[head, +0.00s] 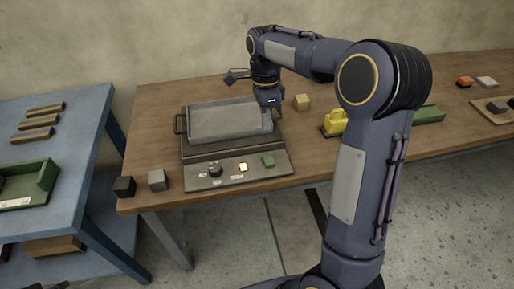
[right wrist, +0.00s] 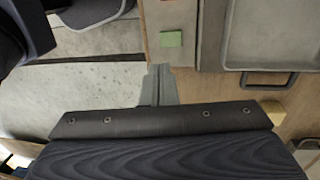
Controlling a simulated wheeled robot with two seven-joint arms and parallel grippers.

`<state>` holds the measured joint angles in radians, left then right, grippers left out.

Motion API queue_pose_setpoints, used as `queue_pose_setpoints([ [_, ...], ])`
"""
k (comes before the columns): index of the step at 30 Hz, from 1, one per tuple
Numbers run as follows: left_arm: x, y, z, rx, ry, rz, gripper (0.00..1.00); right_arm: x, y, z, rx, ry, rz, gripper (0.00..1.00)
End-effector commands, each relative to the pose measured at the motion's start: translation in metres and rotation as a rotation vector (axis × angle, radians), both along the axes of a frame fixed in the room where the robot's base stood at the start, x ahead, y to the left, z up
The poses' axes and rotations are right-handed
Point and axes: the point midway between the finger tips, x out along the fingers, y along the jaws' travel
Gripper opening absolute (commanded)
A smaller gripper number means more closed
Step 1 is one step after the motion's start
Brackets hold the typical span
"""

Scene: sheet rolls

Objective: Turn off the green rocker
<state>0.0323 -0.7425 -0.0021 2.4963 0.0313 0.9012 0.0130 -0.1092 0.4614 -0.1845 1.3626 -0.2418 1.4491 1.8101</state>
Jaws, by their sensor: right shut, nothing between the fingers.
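The green rocker (head: 268,160) sits at the right of the front panel of a grey device (head: 222,180) on the wooden table. It also shows in the right wrist view (right wrist: 171,39). I cannot tell which way it is tilted. A small light (head: 242,167) left of it glows yellow-white, and a black knob (head: 215,170) is further left. My right gripper (head: 267,118) is shut and empty, pointing down by the right end of the device's tray, behind the rocker and apart from it. Its closed fingertips show in the right wrist view (right wrist: 160,72). My left gripper is not in view.
The grey tray (head: 228,122) fills the back of the device. A wooden cube (head: 302,102) and a yellow object (head: 334,120) stand to its right. A black cube (head: 124,187) and a grey cube (head: 158,180) lie at the front left. A blue table (head: 75,150) stands left.

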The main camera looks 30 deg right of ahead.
Motion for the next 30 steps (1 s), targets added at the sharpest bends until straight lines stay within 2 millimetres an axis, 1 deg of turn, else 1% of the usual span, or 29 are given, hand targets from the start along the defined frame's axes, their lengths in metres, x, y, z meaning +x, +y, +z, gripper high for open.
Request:
queue_pose_setpoints([
  [10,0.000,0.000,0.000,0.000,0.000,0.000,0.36,0.000,0.000,-0.001,-0.001,0.001,-0.005,0.00],
  [14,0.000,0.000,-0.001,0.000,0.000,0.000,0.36,-0.001,0.000,-0.010,-0.002,0.004,-0.005,0.00],
  [17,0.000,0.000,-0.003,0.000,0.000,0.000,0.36,-0.004,0.000,-0.026,-0.001,0.005,-0.005,0.00],
  [24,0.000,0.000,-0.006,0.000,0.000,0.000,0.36,-0.011,0.002,-0.077,0.000,0.006,-0.004,0.00],
  [30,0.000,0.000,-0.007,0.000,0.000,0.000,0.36,-0.016,0.004,-0.114,-0.002,0.004,-0.004,0.00],
])
